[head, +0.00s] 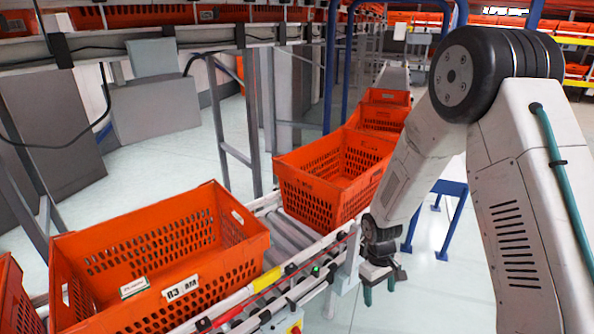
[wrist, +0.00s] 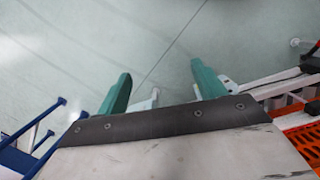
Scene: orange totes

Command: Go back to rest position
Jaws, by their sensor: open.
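My gripper (head: 383,283) hangs low beside the right side of the roller conveyor, below my bent white and black arm in the head view. In the wrist view, my gripper's (wrist: 163,92) two green fingers are spread wide apart with only pale floor between them. It holds nothing.
An orange tote (head: 150,240) with a small white box (head: 134,287) inside stands on the conveyor (head: 290,235) at the front left. More orange totes (head: 335,170) line up behind it. Blue metal legs (head: 448,230) stand behind the arm. The floor (wrist: 150,40) under the gripper is clear.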

